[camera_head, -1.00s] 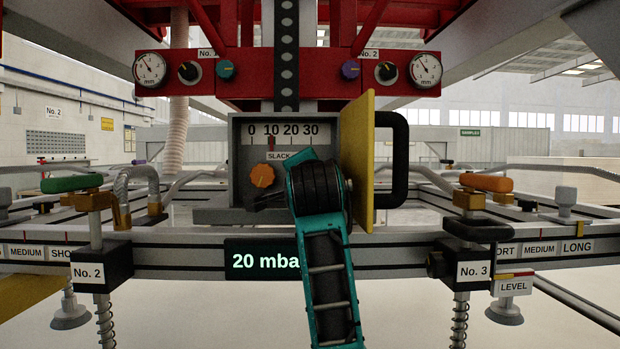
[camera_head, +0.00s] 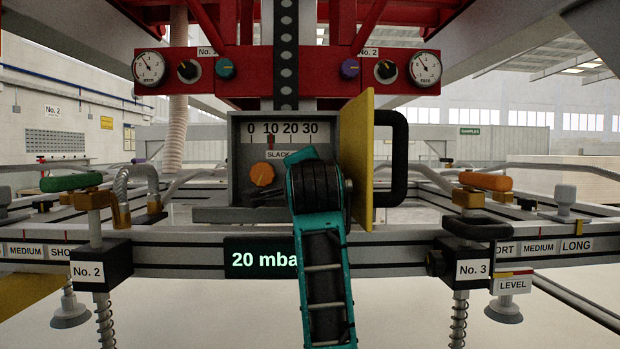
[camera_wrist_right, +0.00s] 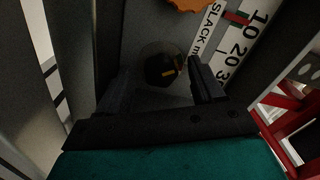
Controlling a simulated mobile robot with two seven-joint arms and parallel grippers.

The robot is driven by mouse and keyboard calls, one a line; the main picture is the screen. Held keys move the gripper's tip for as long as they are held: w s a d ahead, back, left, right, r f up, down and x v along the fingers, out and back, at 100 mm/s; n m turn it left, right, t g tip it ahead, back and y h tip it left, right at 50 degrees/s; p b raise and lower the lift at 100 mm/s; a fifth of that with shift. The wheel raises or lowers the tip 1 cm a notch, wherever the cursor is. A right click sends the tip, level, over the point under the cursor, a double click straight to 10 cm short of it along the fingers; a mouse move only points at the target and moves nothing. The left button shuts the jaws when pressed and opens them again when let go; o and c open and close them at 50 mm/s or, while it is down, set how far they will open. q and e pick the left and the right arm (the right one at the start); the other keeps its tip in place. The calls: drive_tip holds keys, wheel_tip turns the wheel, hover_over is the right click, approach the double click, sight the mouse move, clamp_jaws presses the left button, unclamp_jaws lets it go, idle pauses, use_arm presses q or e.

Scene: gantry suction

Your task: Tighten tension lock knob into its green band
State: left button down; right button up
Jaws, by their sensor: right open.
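In the head view my right gripper (camera_head: 264,195) reaches into the box from the right and hides the knob. An orange scalloped knob (camera_head: 262,174) sits just above the gripper. In the wrist view a small green patch (camera_wrist_right: 244,19) lies beside red. My left gripper is out of view.
The grey box (camera_head: 236,160) has a yellow panel (camera_head: 357,150) standing open on its right and a black handle (camera_head: 400,160) beyond. A rail with a "20 mba" display (camera_head: 262,260) runs below. Red gantry parts with gauges (camera_head: 425,69) hang above.

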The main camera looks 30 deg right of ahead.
drive_tip(key=b+v, duration=0.1)
drive_tip(key=v, duration=1.1)
drive_tip(key=shift+s, duration=0.4)
drive_tip(key=shift+a, duration=0.15)
